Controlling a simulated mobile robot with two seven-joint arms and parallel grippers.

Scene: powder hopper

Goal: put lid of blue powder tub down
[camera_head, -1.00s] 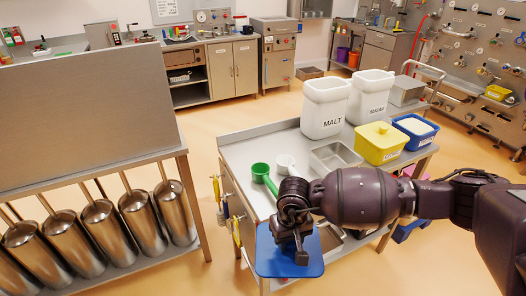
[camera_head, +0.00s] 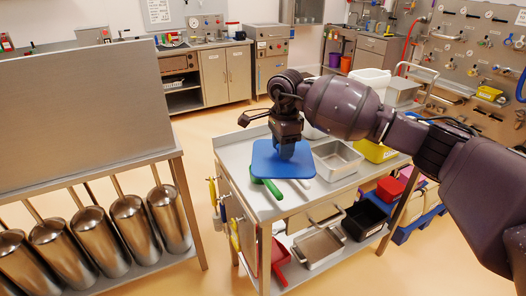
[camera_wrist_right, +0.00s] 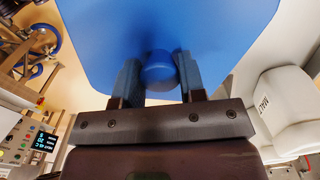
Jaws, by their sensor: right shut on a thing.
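My right gripper (camera_head: 286,147) is shut on the round knob (camera_wrist_right: 158,71) of the blue lid (camera_head: 270,166). In the right wrist view the two fingers stand on either side of the knob, and the lid's flat face (camera_wrist_right: 215,30) fills the upper middle. In the head view the lid appears over the left part of the steel table (camera_head: 233,152), in front of the metal tray; whether it touches anything there is unclear. The blue powder tub is hidden behind my right arm. My left gripper is not in view.
A green-handled scoop (camera_head: 274,191) and a white handle (camera_head: 304,184) show partly under the lid. A steel tray (camera_head: 345,151) stands close to its right. The yellow tub (camera_head: 370,152) and white tubs (camera_head: 372,80) are partly hidden. A white MALT tub (camera_wrist_right: 281,105) shows in the wrist view.

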